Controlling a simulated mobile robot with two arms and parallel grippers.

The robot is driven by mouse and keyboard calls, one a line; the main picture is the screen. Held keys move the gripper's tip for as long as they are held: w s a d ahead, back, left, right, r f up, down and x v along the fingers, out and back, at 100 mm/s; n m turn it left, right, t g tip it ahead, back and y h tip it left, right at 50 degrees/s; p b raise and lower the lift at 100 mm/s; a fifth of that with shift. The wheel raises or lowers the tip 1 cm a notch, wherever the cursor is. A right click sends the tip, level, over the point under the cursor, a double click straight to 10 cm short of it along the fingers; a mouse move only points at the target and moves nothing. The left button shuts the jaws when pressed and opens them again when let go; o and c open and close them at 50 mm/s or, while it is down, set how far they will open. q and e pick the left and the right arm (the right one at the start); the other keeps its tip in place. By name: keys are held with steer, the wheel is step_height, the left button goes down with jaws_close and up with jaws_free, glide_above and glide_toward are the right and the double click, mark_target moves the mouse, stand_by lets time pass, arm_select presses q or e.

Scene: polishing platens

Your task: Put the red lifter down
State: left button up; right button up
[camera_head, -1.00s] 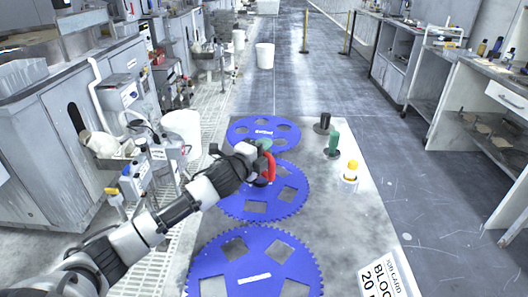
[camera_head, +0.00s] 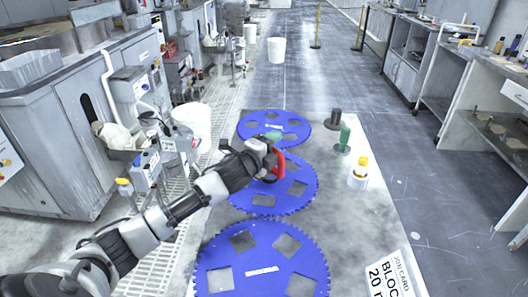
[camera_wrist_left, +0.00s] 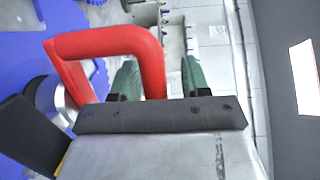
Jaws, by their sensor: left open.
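The red lifter (camera_head: 279,166) shows as a red handle over the middle blue platen (camera_head: 298,200). In the left wrist view the red handle (camera_wrist_left: 108,42) is a bent bar, with a grey round metal part (camera_wrist_left: 52,98) beside its lower left. My left gripper (camera_head: 270,150) is at the handle and open. In the wrist view its green-padded fingers (camera_wrist_left: 158,78) stand apart, with one leg of the handle showing between them. The gripper and arm partly hide the lifter in the head view. I cannot tell whether its base touches the platen. My right gripper is not in view.
Another blue platen (camera_head: 291,117) lies behind and one (camera_head: 252,256) in front on the grey table (camera_head: 350,215). A black piece (camera_head: 335,119), a green-handled piece (camera_head: 345,136) and a yellow-capped bottle (camera_head: 359,176) stand to the right.

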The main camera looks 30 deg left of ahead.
arm_select(q)
steer(key=s+a+b, duration=0.1)
steer(key=s+a, duration=0.1)
steer(key=s, duration=0.9)
steer(key=shift+s, duration=0.4)
